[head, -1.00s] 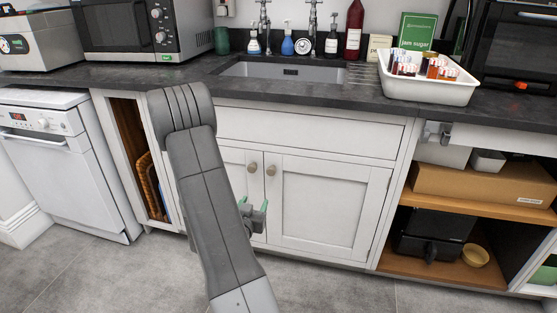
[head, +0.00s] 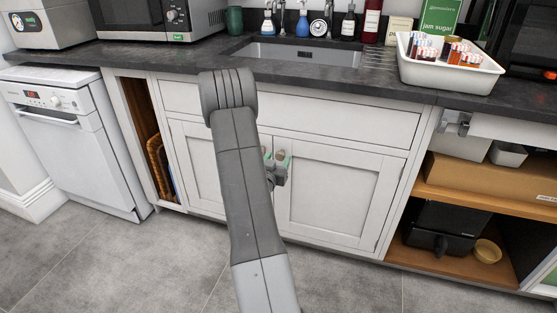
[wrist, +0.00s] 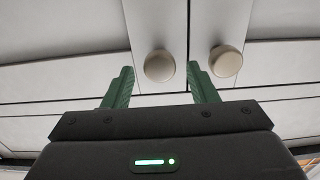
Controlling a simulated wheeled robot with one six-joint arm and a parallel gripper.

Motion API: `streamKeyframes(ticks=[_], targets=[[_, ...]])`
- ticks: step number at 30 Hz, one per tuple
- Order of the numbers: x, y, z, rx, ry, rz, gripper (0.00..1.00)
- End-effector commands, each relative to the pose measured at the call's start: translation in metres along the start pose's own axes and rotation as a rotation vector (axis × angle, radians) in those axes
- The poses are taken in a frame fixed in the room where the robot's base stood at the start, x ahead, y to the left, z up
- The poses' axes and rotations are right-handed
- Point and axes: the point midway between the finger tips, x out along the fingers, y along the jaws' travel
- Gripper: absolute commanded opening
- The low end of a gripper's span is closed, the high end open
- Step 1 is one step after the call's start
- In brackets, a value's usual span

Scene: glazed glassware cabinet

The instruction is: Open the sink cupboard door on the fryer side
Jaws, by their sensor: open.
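Under the sink is a white cupboard with two closed doors. The right door (head: 335,205) is on the side of the black fryer (head: 440,230), which stands on an open shelf. Its round beige knob (head: 280,154) shows between the green fingertips of my gripper (head: 277,160), which is open. In the wrist view, which looks upside down, this knob (wrist: 159,66) lies between my fingers (wrist: 162,86), with gaps on both sides. The left door's knob (wrist: 225,61) is outside them; in the head view my arm mostly hides it. The left door (head: 200,165) is partly behind my arm.
A worktop with a sink (head: 305,54) and a white tray (head: 450,72) of jars overhangs the cupboard. A dishwasher (head: 70,140) stands at left. An open shelf unit with a cardboard box (head: 490,180) and bowl (head: 487,251) is at right. The floor in front is clear.

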Motion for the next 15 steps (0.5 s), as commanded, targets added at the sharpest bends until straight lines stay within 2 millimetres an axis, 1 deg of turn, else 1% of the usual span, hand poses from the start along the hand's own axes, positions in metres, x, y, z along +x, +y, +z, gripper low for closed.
streamKeyframes(ticks=[1,4,13,14,15], targets=[[0.0052,0.0006,0.0005,0.001,0.001,0.002,0.53],[0.0106,0.0003,0.0004,0.001,-0.001,0.001,0.53],[0.0127,0.0001,-0.0001,0.000,-0.001,0.000,0.53],[0.0127,0.0001,-0.0001,0.000,-0.001,0.000,0.49],[0.0127,0.0001,-0.0001,0.000,-0.001,0.000,0.41]])
